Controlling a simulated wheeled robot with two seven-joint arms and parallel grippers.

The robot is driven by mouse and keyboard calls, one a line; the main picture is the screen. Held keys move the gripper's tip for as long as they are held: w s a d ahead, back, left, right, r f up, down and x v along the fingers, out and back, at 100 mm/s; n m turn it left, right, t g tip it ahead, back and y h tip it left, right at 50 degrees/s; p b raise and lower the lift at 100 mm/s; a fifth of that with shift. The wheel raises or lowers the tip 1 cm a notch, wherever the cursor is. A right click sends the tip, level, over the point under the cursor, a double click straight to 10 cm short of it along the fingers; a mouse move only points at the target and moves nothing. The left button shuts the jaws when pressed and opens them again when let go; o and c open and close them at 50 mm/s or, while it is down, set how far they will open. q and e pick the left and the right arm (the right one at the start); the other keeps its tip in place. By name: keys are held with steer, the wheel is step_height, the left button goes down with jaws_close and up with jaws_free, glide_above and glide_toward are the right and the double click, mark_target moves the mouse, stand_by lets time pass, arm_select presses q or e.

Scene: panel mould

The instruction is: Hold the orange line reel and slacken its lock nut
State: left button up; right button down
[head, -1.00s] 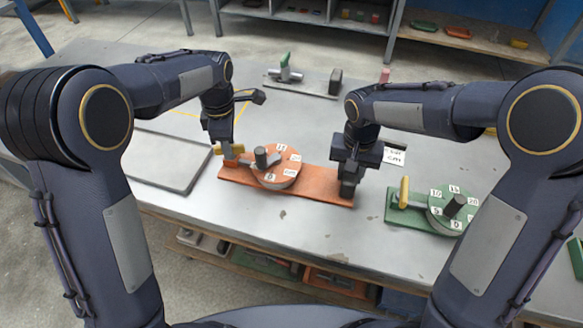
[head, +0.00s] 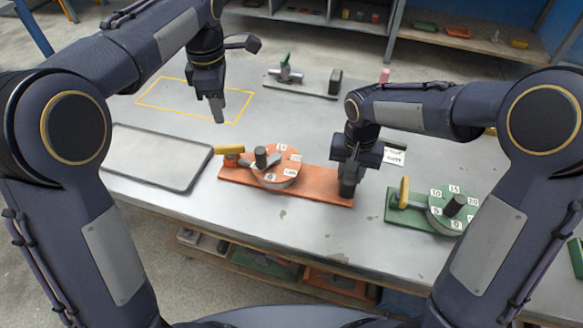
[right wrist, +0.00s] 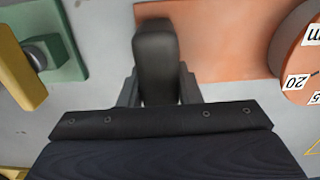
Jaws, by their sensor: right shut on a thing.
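The orange line reel (head: 285,178) lies on the table, with white number labels on its top, a dark knob and a grey crank. It sits on a long orange base plate (head: 318,187). At the plate's left end a yellow handle (head: 229,149), probably the lock nut's, lies roughly left to right.
A green reel (head: 446,222) with its own yellow handle stands at the right. A grey tray (head: 150,160) lies left of the orange plate. A yellow outlined rectangle (head: 160,92) is behind it. A fixture with a green handle (head: 286,68) stands at the back.

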stand_by(0.3)
steer(key=c, duration=1)
jaws_free()
steer(key=shift+o, duration=0.2)
